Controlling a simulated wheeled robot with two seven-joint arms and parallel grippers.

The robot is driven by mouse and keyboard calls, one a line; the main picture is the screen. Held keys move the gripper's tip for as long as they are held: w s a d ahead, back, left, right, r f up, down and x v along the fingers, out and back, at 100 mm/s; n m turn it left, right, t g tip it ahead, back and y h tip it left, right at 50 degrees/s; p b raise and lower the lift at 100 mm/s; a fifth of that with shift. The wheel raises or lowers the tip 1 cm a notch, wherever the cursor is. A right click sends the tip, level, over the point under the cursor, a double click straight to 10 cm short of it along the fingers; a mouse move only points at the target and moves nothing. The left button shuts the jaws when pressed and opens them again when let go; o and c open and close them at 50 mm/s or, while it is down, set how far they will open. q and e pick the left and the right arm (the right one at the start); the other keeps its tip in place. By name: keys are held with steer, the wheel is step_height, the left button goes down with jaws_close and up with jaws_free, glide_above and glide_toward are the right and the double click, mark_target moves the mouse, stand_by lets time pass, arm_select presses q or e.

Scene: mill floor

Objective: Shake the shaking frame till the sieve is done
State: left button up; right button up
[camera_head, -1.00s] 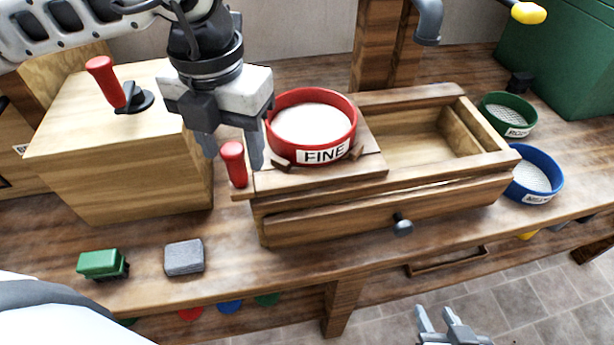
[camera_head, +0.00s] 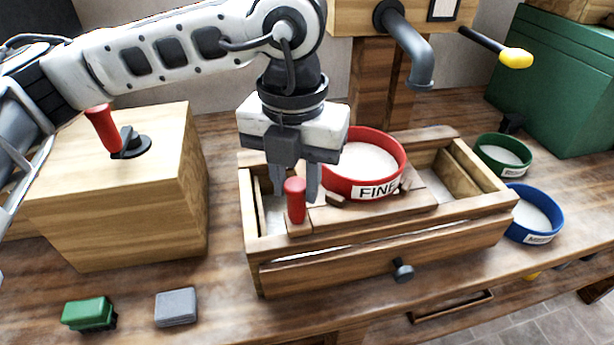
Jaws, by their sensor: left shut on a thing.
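The shaking frame (camera_head: 330,213) is a flat wooden slide in the wooden trough box (camera_head: 262,247), now around its middle. The red sieve (camera_head: 385,179), labelled FINE, sits on it with pale material inside. A red upright handle (camera_head: 296,203) stands at the frame's left end. My left gripper (camera_head: 295,187) points down and is shut on this handle, its fingers on either side. The sieve's left edge is partly hidden behind the gripper. My right gripper is not in view.
A wooden box with a red-handled crank (camera_head: 104,128) stands left. Green (camera_head: 487,150) and blue (camera_head: 521,226) sieves stand right of the trough. A green brush (camera_head: 89,313) and a grey block (camera_head: 176,307) lie front left. A grey spout (camera_head: 420,65) hangs behind.

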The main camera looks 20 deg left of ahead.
arm_select(q)
steer(key=shift+w+d, duration=0.35)
steer(key=shift+d, duration=0.2)
steer(key=shift+w+d, duration=0.3)
steer(key=shift+d, duration=0.25)
steer(key=s+a+b, duration=0.1)
steer(key=a, duration=0.1)
steer(key=s+a+b, duration=0.1)
steer(key=s+a, duration=0.1)
steer(key=a, duration=0.1)
steer(key=s+a+b, duration=0.1)
steer(key=s+a, duration=0.1)
steer(key=a, duration=0.1)
steer(key=shift+a, duration=0.15)
